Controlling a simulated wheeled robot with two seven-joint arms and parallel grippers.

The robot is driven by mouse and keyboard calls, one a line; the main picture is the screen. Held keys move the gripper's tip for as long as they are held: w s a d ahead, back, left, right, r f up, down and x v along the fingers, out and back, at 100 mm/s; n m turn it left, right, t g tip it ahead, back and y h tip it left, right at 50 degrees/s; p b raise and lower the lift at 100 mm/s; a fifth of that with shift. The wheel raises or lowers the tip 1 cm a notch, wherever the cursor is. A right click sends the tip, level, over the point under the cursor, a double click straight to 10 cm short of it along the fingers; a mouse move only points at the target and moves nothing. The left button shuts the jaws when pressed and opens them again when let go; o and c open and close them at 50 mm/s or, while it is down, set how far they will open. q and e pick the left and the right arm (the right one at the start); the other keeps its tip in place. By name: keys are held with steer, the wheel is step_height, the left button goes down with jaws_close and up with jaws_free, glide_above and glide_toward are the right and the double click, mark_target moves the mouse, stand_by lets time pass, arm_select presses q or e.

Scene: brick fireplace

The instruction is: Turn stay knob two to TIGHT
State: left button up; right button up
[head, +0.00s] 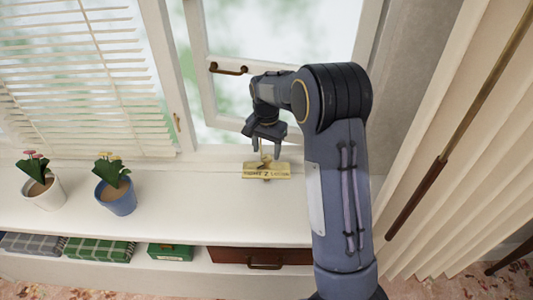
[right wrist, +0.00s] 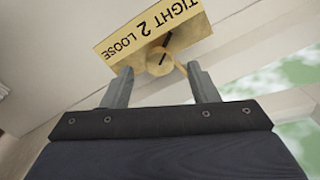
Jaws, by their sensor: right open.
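The brass plate (head: 267,171) marked 2 sits on the white sill below the open window in the head view. In the right wrist view the plate (right wrist: 150,30) reads TIGHT, 2 and LOOSE. A round brass knob (right wrist: 159,62) with a dark line stands at the plate's edge; I cannot tell exactly which word its mark points to. My right gripper (head: 263,155) is open just above the plate. In the right wrist view its fingers (right wrist: 160,70) are apart, one on each side of the knob, with no clear grip on it. My left gripper is out of view.
An open window sash with a brown handle (head: 229,69) is behind the gripper. A white pot (head: 43,192) and a blue pot (head: 117,197) with flowers stand on the sill at left. A pleated curtain (head: 455,150) hangs at right. The sill between pots and plate is clear.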

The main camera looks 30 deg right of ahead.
mark_target(266, 158)
step_height(266, 158, up, 5)
steer(key=shift+r, duration=0.2)
steer(key=shift+f, duration=0.1)
stand_by(0.4)
